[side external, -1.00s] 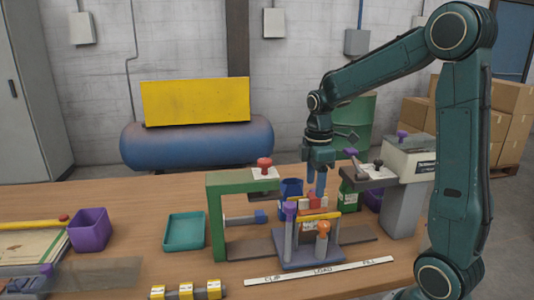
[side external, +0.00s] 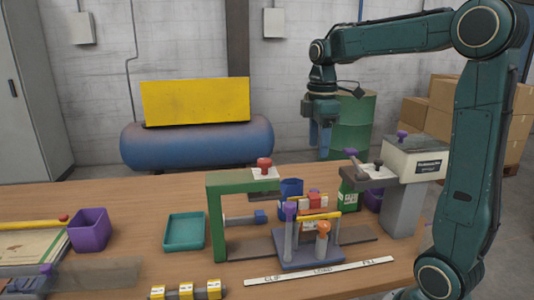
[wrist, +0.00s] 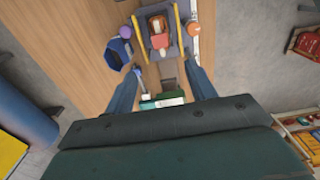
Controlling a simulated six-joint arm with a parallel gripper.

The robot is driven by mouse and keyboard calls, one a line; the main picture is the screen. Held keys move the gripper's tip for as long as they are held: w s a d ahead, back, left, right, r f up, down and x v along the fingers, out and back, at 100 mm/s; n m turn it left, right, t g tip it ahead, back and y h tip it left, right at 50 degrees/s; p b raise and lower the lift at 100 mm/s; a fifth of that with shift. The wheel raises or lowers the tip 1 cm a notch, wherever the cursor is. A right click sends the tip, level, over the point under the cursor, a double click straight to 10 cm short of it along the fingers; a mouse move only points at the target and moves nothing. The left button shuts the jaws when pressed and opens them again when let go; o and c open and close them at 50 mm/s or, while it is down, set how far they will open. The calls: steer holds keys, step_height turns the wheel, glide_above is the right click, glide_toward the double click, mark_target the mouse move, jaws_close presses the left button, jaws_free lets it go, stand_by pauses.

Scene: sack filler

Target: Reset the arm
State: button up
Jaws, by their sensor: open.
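My gripper (side external: 320,138) hangs high above the back of the bench, fingers pointing down, and appears empty. In the wrist view its two blue fingers (wrist: 163,84) are spread apart with nothing held between them. Below it in the side view stands a fixture with a grey-purple base (side external: 310,258), purple- and orange-topped posts, yellow bars and a red-and-white piece in the middle. The fixture also shows at the top of the wrist view (wrist: 180,52), well beyond the fingertips. Clear space separates my gripper from everything on the bench.
A green frame (side external: 216,215) with a red knob stands left of the fixture. A blue container (side external: 291,187) is behind it, and a grey-white machine (side external: 408,165) stands right. A teal tray (side external: 184,232) and purple bin (side external: 89,230) sit left. Space around the raised gripper is free.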

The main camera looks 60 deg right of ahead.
steer(key=shift+a, duration=0.15)
steer(key=s+a+f+m+t, duration=0.3)
steer(key=s+a+m+t, duration=0.2)
steer(key=s+a+m, duration=0.4)
steer(key=s+a, duration=0.4)
steer(key=a, duration=0.1)
steer(key=shift+s+a+t, duration=0.3)
steer(key=shift+s, duration=0.1)
